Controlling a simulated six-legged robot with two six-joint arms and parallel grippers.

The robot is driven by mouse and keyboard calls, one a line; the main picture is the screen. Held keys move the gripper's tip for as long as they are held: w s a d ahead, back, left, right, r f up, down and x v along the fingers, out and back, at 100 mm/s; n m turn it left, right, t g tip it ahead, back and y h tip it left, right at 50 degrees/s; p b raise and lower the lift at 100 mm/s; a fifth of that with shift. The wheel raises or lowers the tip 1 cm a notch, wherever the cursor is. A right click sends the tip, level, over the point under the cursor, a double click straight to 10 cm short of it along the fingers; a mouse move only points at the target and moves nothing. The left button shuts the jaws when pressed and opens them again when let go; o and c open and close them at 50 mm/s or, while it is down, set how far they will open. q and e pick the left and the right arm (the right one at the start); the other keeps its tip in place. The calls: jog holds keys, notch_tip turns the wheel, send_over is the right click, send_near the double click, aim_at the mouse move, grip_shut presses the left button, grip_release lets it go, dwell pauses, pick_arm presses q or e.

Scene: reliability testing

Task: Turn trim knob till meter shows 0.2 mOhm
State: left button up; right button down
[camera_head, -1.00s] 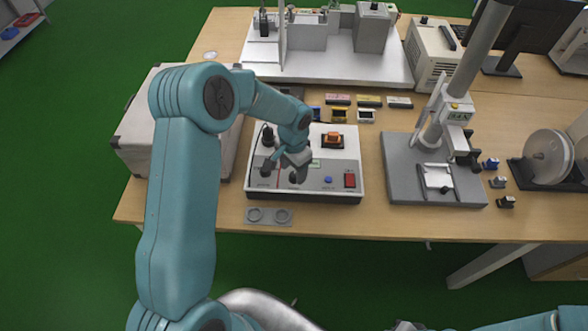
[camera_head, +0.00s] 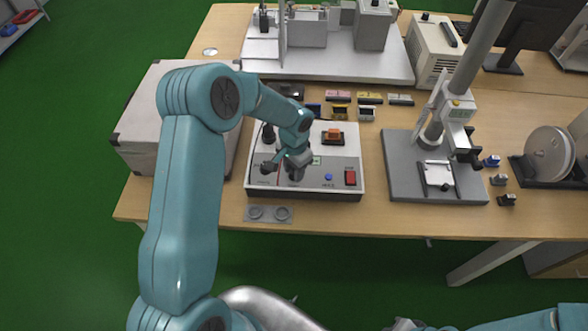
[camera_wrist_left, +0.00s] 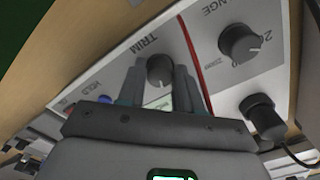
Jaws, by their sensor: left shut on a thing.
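The meter (camera_head: 352,190) is a light panelled box with a dark base near the table's front edge. In the left wrist view its trim knob (camera_wrist_left: 160,70) is dark and round, under the label TRIM. My left gripper (camera_head: 294,176) reaches the panel from above; in the left wrist view its fingers (camera_wrist_left: 161,85) stand on either side of the trim knob, shut on it. The small greenish display (camera_head: 317,160) is partly hidden behind the gripper in the left wrist view, and its reading is too small to read. My right gripper does not show clearly.
The range knob (camera_wrist_left: 239,43) and a black plug (camera_wrist_left: 262,117) with a cable sit beside the trim knob. A red switch (camera_head: 350,177) is at the panel's right. A grey case (camera_head: 165,120) stands left; a press stand (camera_head: 400,175) stands right.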

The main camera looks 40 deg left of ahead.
pick_arm(q)
jog(key=n+b, duration=0.1)
jog(key=b, duration=0.1)
jog(key=n+b, duration=0.1)
jog(key=n, duration=0.1)
jog(key=n+b, duration=0.1)
jog(key=b, duration=0.1)
jog(key=shift+f+b, duration=0.25)
jog(key=shift+b, duration=0.05)
jog(key=n+b, duration=0.2)
jog(key=n, duration=0.1)
jog(key=shift+r+n+b, duration=0.15)
jog(key=shift+n+b, duration=0.2)
jog(key=shift+n, duration=0.05)
jog(key=shift+r+n+b, duration=0.15)
jog(key=shift+n+b, duration=0.6)
jog(key=shift+n, duration=0.65)
jog(key=shift+w, duration=0.1)
jog(key=o, duration=1)
notch_tip(320, 180, up, 16)
jog(key=shift+r+p, duration=0.2)
jog(key=shift+p, duration=0.15)
